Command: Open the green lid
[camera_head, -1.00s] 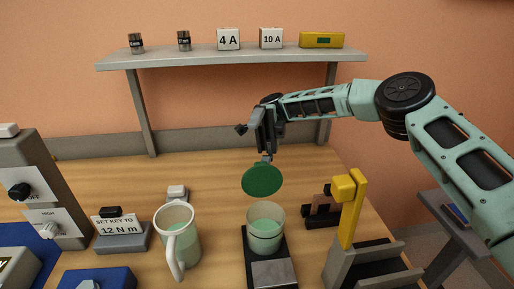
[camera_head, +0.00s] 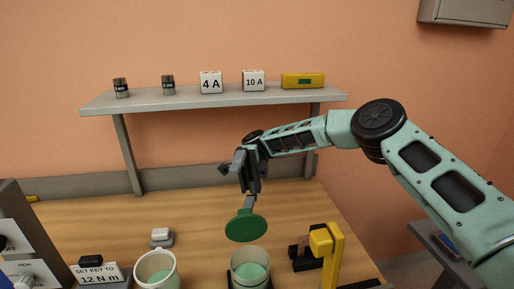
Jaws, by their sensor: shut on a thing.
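The green lid (camera_head: 246,227) is a round disc standing steeply tilted, its flat face turned towards me. It is just above and behind the rim of a clear cup (camera_head: 250,268) with pale green contents, whose mouth is uncovered. I cannot tell whether the lid's lower edge touches the cup. My gripper (camera_head: 251,198) points down from above and is shut on the lid at its upper edge, where a thin grey piece joins the two. The cup's lower part is cut off by the picture's bottom edge.
A pale mug (camera_head: 157,271) stands left of the cup. A yellow upright post (camera_head: 332,258) and a dark bracket (camera_head: 304,256) stand to its right. A shelf (camera_head: 215,99) with small items spans the wall behind my arm. The table behind the lid is mostly clear.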

